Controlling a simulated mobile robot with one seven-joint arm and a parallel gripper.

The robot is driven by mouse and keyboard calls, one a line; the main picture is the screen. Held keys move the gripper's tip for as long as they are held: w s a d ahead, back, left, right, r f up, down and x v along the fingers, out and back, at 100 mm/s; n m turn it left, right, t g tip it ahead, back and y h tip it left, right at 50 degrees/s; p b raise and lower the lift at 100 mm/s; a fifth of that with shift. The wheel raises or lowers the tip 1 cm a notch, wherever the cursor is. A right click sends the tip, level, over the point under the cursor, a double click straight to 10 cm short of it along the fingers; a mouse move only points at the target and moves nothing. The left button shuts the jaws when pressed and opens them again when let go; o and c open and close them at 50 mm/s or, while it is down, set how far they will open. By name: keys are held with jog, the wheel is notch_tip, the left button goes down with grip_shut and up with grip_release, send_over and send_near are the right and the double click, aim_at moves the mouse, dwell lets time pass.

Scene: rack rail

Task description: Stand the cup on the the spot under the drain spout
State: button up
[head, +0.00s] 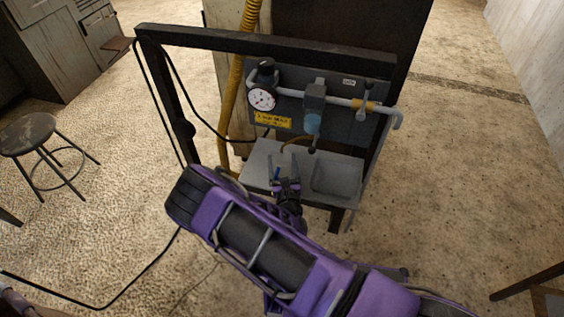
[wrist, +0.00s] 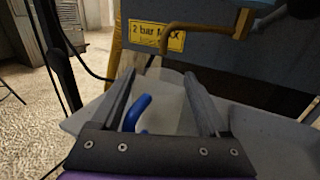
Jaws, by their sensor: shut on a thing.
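My gripper (head: 283,160) reaches over the grey shelf at the foot of the panel. Its two dark fingers (wrist: 157,85) stand apart with a blue curved piece (wrist: 137,112) between them, which looks like the handle of the cup; it shows as a small blue patch in the head view (head: 277,172).
The grey shelf (head: 257,160) has a recessed basin (head: 338,178) at right. A black hose hangs at left. A stool (head: 28,132) stands far left.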

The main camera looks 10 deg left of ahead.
jog(key=shift+f+b, duration=0.35)
jog(key=shift+f, duration=0.25)
jog(key=o, duration=1.2)
jog(key=shift+o, duration=0.2)
jog(key=shift+s, duration=0.1)
jog(key=p+v, duration=0.1)
jog(key=v, duration=1.6)
jog(key=shift+s, duration=0.15)
jog(key=shift+r, duration=0.1)
